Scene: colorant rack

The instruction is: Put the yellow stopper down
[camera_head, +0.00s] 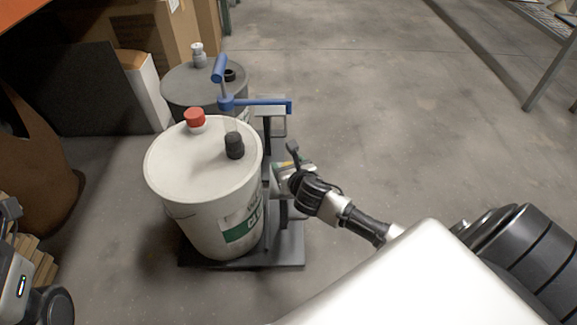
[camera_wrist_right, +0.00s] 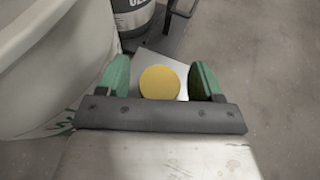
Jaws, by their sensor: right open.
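The yellow stopper (camera_wrist_right: 159,82) shows as a round disc in the right wrist view, on or just above a pale flat plate (camera_wrist_right: 150,60) beside the white drum. My right gripper (camera_head: 286,167) is at the right side of the white drum in the head view. Its two green-padded fingers are open, one on each side of the stopper, with a visible gap to each. In the head view the gripper largely hides the stopper. Part of my left arm (camera_head: 22,278) shows at the left edge; its gripper does not show.
A white drum (camera_head: 175,165) with a red cap (camera_head: 195,117) and a black cap (camera_head: 234,145) stands close left of the gripper. Behind it are a grey drum (camera_head: 185,85) and a blue handle (camera_head: 255,102).

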